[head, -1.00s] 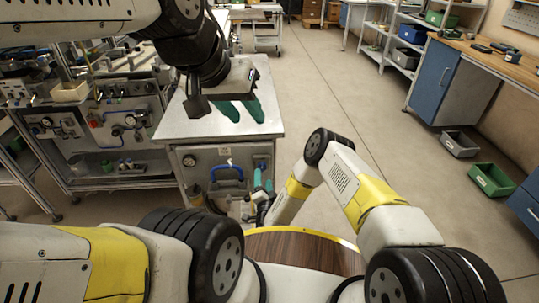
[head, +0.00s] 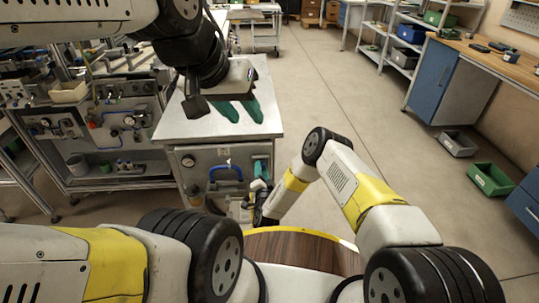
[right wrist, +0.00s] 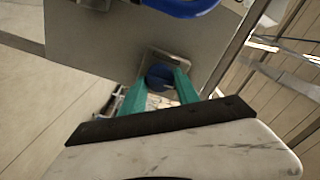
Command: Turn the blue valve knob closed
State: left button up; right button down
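The blue valve knob (right wrist: 159,76) sits on a small metal plate on the grey panel, in the right wrist view. My right gripper (right wrist: 162,80) is in front of it, its two green fingers apart, one on each side of the knob. I cannot tell whether they touch it. In the head view my right gripper (head: 261,172) is at the right side of the cabinet front, and the knob is hidden or too small to make out. My left gripper (head: 243,117) is above the cabinet top, its green fingers apart and empty.
A blue curved handle (head: 227,171) is on the cabinet front, left of my right gripper; its edge shows in the right wrist view (right wrist: 183,7). The metal cabinet top (head: 262,92) is bare. Clear floor (head: 320,90) lies to the right, with a green bin (head: 490,179).

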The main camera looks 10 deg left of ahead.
dwell(0.3)
jog(key=shift+f+n, duration=0.1)
jog(key=shift+n, duration=8.8)
jog(key=c, duration=0.9)
grip_release()
